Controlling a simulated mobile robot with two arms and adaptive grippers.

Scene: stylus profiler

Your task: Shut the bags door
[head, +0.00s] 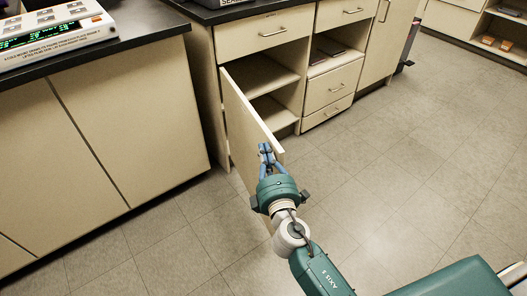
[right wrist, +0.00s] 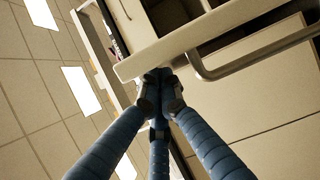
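The bags door is likely the beige cabinet door (head: 240,125) that stands swung wide open in the head view, hinged at its left end. Its free edge points toward me, and shelves show behind it. My right gripper (head: 265,150) is at the outer face of this door, close to its free end. In the right wrist view the blue fingers of my right gripper (right wrist: 160,78) come together at the tips, by a beige panel edge (right wrist: 135,66). Nothing shows between them. Whether they touch the door I cannot tell. My left gripper is out of view.
The open cabinet holds a shelf (head: 262,72). Drawers (head: 330,88) stand to its right. A metal handle (right wrist: 245,62) shows in the right wrist view. A counter (head: 110,40) with an instrument (head: 50,28) stands left. The tiled floor (head: 400,150) at right is clear.

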